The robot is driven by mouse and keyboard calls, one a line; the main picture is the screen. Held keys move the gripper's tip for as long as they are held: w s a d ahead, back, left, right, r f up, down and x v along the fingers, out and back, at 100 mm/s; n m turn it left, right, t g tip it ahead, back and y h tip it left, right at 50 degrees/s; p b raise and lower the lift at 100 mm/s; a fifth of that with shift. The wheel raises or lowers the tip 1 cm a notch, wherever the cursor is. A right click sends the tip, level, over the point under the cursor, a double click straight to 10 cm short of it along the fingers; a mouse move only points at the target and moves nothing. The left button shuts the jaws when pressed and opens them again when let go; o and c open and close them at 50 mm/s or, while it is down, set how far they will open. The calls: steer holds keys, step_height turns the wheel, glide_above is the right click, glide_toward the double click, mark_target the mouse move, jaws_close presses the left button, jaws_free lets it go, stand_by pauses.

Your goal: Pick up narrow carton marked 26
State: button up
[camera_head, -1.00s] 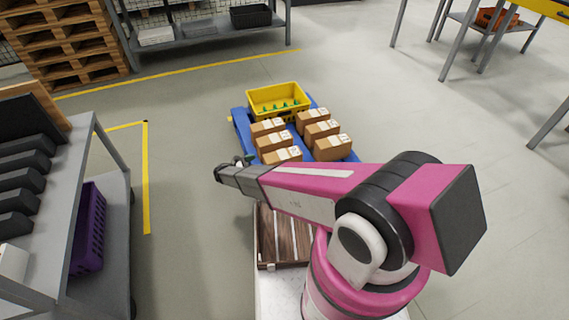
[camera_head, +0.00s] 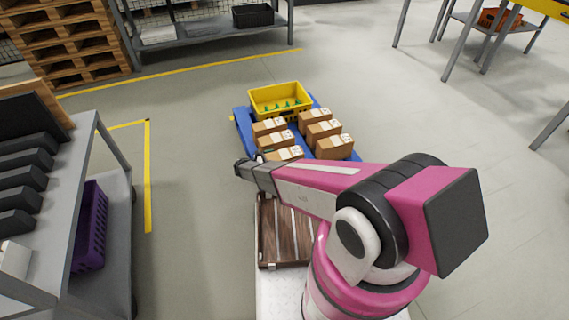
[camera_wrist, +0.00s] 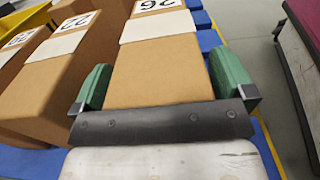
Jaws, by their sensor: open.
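The narrow carton marked 26 (camera_wrist: 155,65) is brown with a white label on its top, and the number reads upside down in the wrist view. In the head view, it appears to be the nearest carton of the left row (camera_head: 287,153), partly hidden by my arm. My gripper (camera_wrist: 164,82) is open, with one green finger pad on each side of carton 26. The left pad is in the gap towards carton 22; the right pad is beside the outer face. I cannot tell whether either pad touches.
Carton 22 (camera_wrist: 58,72) stands close on the left, with another carton (camera_wrist: 20,50) beyond it. The cartons sit on a blue pallet (camera_head: 243,122) with a yellow crate (camera_head: 280,101) at its far end. A grey cart (camera_head: 75,205) stands left, with clear floor between.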

steer(key=c, duration=1.1)
steer(key=shift+r, duration=0.1)
